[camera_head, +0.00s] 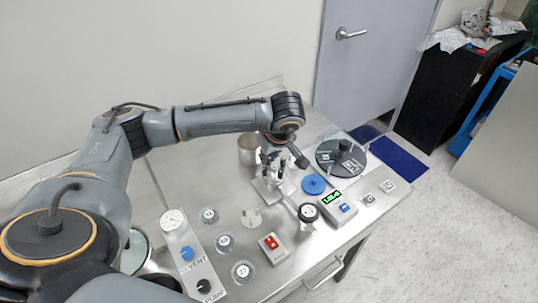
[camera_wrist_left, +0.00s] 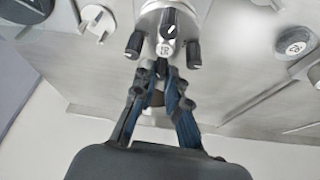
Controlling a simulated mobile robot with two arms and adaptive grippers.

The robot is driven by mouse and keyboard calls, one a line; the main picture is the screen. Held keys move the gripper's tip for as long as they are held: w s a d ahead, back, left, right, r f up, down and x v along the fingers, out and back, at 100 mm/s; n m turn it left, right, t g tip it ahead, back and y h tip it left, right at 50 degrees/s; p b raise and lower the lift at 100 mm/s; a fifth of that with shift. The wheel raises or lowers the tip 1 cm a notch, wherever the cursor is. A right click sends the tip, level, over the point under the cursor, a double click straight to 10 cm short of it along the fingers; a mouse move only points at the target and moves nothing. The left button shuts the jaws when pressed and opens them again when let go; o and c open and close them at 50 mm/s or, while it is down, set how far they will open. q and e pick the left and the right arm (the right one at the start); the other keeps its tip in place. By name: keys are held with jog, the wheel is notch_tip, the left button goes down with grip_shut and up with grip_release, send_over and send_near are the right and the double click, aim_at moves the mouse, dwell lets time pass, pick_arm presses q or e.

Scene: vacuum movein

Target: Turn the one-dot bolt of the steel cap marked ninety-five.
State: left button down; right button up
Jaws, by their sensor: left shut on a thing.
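In the left wrist view a steel cap (camera_wrist_left: 150,12) carries several black bolts around a small white label (camera_wrist_left: 166,48). The label's marking is too small to read surely, and I cannot tell the dot counts. Bolts stand at the far side (camera_wrist_left: 169,20), the left (camera_wrist_left: 134,46) and the right (camera_wrist_left: 193,54). My left gripper (camera_wrist_left: 163,72) is shut on the near black bolt, mostly hidden between its fingertips. In the head view my left gripper (camera_head: 272,163) points down over a steel stand beside a metal cup (camera_head: 248,150). My right gripper is not in view.
A vent panel (camera_head: 187,252), a red switch box (camera_head: 272,246), a blue disc (camera_head: 313,184), a box with a green display (camera_head: 337,206) and a dark round plate (camera_head: 341,158) stand around.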

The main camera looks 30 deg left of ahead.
pick_arm(q)
jog(key=shift+a+f+m+t+h+b, duration=0.1)
jog(key=shift+m+t+h+b, duration=0.15)
jog(key=shift+m+b, duration=0.6)
jog(key=shift+a+f+m+t+h+b, duration=0.15)
jog(key=shift+m+t+b, duration=0.1)
jog(key=shift+m+b, duration=0.55)
jog(key=shift+s+d+r+m+t+h+b, duration=0.15)
jog(key=shift+m+h+b, duration=0.15)
jog(key=shift+m+b, duration=0.45)
jog(key=shift+w+a+r+m+t+h+b, duration=0.15)
jog(key=shift+m+h+b, duration=0.15)
jog(key=shift+m+b, duration=0.4)
jog(key=shift+s+d, duration=0.1)
jog(key=c, duration=1.4)
grip_release()
jog(key=shift+o, duration=0.2)
